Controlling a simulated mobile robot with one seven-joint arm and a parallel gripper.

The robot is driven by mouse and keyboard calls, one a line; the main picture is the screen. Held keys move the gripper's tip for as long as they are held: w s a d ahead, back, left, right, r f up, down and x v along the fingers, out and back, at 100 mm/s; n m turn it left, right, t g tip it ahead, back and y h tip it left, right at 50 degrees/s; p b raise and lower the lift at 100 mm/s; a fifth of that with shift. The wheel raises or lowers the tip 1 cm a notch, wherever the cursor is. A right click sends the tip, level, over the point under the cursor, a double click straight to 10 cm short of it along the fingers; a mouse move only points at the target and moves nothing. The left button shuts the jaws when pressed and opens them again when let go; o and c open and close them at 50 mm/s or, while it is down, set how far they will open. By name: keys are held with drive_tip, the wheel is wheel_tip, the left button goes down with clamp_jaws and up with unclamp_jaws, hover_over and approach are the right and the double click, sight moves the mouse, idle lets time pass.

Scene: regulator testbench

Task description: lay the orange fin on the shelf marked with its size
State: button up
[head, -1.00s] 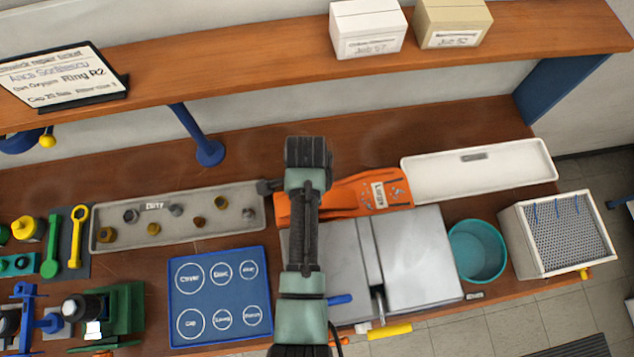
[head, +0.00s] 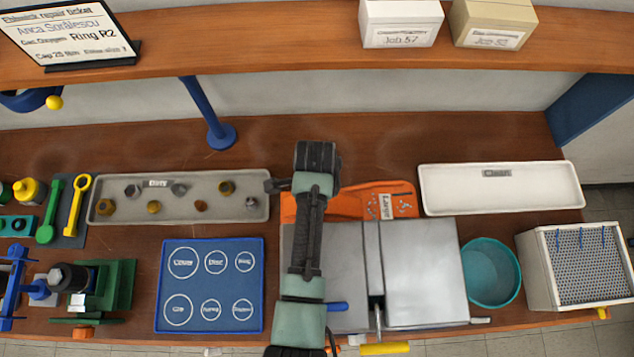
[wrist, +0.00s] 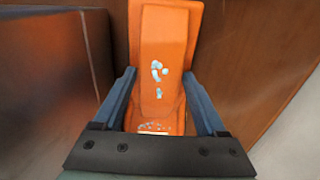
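The orange fin (head: 350,200) lies on the workbench behind a silver metal box, with a white "Large" label (head: 388,206) on it. My arm hides its left-middle part. In the wrist view, the fin (wrist: 165,45) runs away from my gripper (wrist: 158,75), with one blue-grey finger along each side. The fingertips look close to its edges, but I cannot tell whether they press on it. Pale marks show on the fin's face. In the head view my gripper is hidden behind my arm. I see no shelf with a size mark.
A silver box (head: 420,270) stands right in front of the fin. A white "Clean" tray (head: 540,195) and a grey "Dirty" tray (head: 222,212) flank it. A teal bin (head: 490,272) is to the right. An upper wooden shelf (head: 250,40) holds two job boxes.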

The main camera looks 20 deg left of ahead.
drive_tip(key=shift+o, duration=1)
